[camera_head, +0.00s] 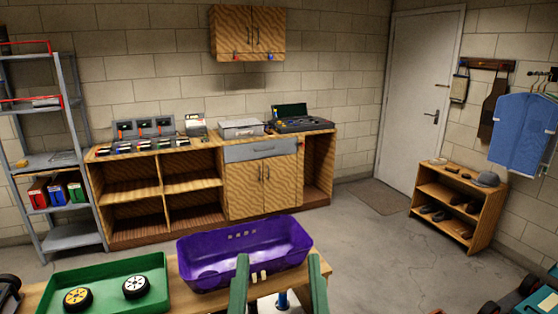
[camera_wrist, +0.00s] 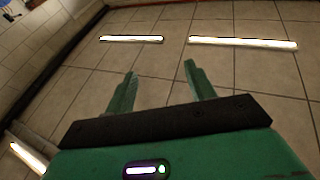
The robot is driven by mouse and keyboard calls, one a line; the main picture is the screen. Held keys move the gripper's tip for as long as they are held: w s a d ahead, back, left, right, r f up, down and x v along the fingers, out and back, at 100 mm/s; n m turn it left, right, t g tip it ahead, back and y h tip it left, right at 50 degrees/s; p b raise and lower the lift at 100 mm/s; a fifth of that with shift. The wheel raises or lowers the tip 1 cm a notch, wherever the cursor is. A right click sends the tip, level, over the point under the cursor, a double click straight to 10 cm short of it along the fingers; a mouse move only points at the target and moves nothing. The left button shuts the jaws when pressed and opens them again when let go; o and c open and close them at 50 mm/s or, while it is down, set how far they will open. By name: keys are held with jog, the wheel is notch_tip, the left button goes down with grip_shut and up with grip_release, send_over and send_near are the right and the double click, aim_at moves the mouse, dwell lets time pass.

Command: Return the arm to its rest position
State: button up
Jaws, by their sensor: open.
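My gripper (camera_wrist: 160,70) shows in the wrist view with its two green fingers spread apart. Nothing is between them. Behind them is the tiled ceiling (camera_wrist: 235,80) with bright light strips, so the gripper points upward. In the head view, two green upright bars (camera_head: 318,292) stand at the bottom edge; I cannot tell whether they are my fingers. The rest of my arm is not clearly visible.
A purple bin (camera_head: 290,262) and a green tray (camera_head: 50,290) with two wheels (camera_head: 136,287) are on the wooden table at the front. A workbench (camera_head: 130,187) stands along the back wall, a metal shelf (camera_head: 70,240) at left. The floor between is clear.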

jog(key=s+r+t+p, duration=0.1)
jog(key=s+r+p, duration=0.1)
jog(key=r+p, duration=0.6)
jog(key=s+r+t+p, duration=0.2)
jog(key=r+p, duration=0.5)
jog(key=r, duration=0.8)
jog(key=shift+s+p, duration=0.35)
jog(key=shift+s, duration=0.25)
jog(key=shift+a+f, duration=0.1)
